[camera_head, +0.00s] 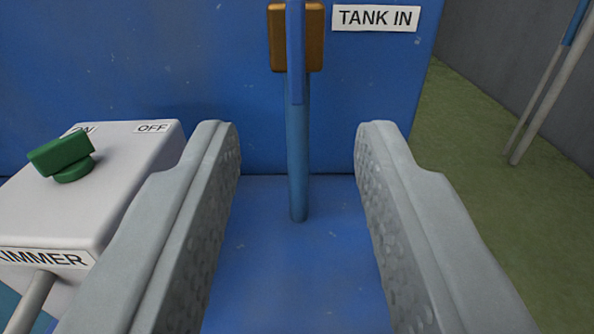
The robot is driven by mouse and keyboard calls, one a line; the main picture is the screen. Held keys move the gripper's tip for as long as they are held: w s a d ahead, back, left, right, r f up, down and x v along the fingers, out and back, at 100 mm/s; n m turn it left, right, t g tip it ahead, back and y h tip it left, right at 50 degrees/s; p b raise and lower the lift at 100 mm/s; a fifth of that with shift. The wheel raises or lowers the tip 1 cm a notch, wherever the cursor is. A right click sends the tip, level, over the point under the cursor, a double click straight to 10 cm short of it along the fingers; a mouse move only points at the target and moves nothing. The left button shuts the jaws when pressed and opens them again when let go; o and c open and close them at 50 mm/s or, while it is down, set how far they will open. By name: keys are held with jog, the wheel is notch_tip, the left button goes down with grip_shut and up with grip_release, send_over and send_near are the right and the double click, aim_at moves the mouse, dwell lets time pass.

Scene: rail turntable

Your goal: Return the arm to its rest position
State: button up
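My gripper (297,148) is open, with its two grey textured fingers wide apart and nothing held between them. Beyond the fingertips and between them stands an upright blue bar or lever (298,150), in front of a brown-orange block (278,40) on a blue panel (150,60). I cannot tell how far the fingers are from the bar, but no finger appears to touch it. The rest of my arm is not in view.
A white box (125,185) with a green knob (62,155), marked OFF and partly "IMMER", stands close by the left finger. A "TANK IN" label (375,18) is on the panel. Green floor (480,170) and grey poles (540,95) lie to the right.

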jog(key=shift+s, duration=0.75)
jog(key=s+a+r+m+t+h, duration=0.1)
jog(key=s+a+r+h, duration=0.1)
jog(key=s+a+r, duration=0.35)
jog(key=s+a+r+h, duration=0.1)
jog(key=s+a+r, duration=0.2)
jog(key=s+a, duration=0.5)
jog(key=s+a+f+y, duration=0.1)
jog(key=s+a, duration=0.5)
jog(key=s, duration=0.2)
jog(key=s+a+f+g+y, duration=0.1)
jog(key=s+a+f, duration=0.1)
jog(key=s+a, duration=0.3)
jog(key=s, duration=0.4)
jog(key=shift+s+a+f+n+g, duration=0.15)
jog(key=shift+a+n+g, duration=0.15)
jog(key=shift+a+n, duration=0.1)
